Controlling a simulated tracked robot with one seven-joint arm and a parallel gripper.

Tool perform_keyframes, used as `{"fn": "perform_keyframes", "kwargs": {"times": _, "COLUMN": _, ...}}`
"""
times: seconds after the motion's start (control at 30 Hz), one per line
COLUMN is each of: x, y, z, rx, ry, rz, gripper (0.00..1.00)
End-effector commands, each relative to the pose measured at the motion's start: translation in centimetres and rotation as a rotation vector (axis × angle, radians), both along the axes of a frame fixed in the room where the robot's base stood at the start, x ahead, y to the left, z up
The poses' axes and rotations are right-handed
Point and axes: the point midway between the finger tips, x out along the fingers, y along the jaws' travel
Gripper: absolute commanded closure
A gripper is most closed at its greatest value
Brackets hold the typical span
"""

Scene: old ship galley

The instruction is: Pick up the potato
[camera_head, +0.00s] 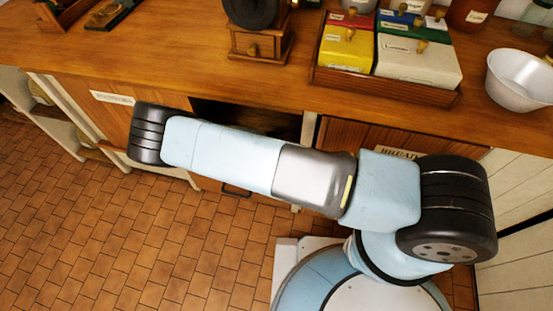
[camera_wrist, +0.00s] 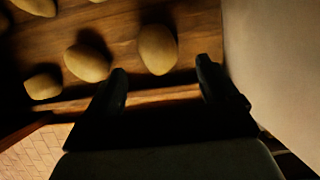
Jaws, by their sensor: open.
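In the wrist view a pale tan potato (camera_wrist: 157,49) lies on a dark wooden surface, ahead of and between the two fingers of my gripper (camera_wrist: 162,88). My gripper is open and empty, and its black fingers stand apart on either side of the line to this potato. A second potato (camera_wrist: 87,63) lies to the left, just beyond the left fingertip. A third potato (camera_wrist: 43,85) lies farther left, partly in shadow. In the head view my arm hides the gripper, and no potato shows there.
The potatoes' wooden board (camera_wrist: 120,28) is dim, with a pale panel (camera_wrist: 268,60) close on the right. In the head view the wooden counter (camera_head: 170,60) carries a coffee grinder (camera_head: 258,45), a crate (camera_head: 385,88) of colored boxes and a white bowl (camera_head: 521,78). A dark opening (camera_head: 240,118) lies below.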

Motion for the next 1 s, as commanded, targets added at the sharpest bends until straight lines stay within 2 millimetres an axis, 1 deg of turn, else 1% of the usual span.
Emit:
{"fn": "perform_keyframes", "kwargs": {"times": 0.03, "x": 0.2, "y": -0.1, "z": -0.5, "rx": 0.000, "ry": 0.000, "rz": 0.000, "gripper": 0.13}}
{"fn": "perform_keyframes", "kwargs": {"times": 0.27, "x": 0.7, "y": -0.2, "z": -1.5, "rx": 0.000, "ry": 0.000, "rz": -0.002, "gripper": 0.13}}
{"fn": "perform_keyframes", "kwargs": {"times": 0.6, "x": 2.4, "y": -0.2, "z": -5.2, "rx": 0.000, "ry": 0.001, "rz": -0.001, "gripper": 0.13}}
{"fn": "perform_keyframes", "kwargs": {"times": 0.73, "x": 2.7, "y": -0.2, "z": -5.7, "rx": 0.000, "ry": 0.001, "rz": -0.002, "gripper": 0.13}}
{"fn": "perform_keyframes", "kwargs": {"times": 0.93, "x": 2.7, "y": -0.2, "z": -5.8, "rx": 0.000, "ry": 0.001, "rz": -0.002, "gripper": 0.13}}
{"fn": "perform_keyframes", "kwargs": {"times": 0.97, "x": 2.7, "y": -0.2, "z": -5.8, "rx": 0.000, "ry": 0.001, "rz": -0.002, "gripper": 0.15}}
{"fn": "perform_keyframes", "kwargs": {"times": 1.0, "x": 2.7, "y": -0.2, "z": -5.8, "rx": 0.000, "ry": 0.001, "rz": -0.002, "gripper": 0.19}}
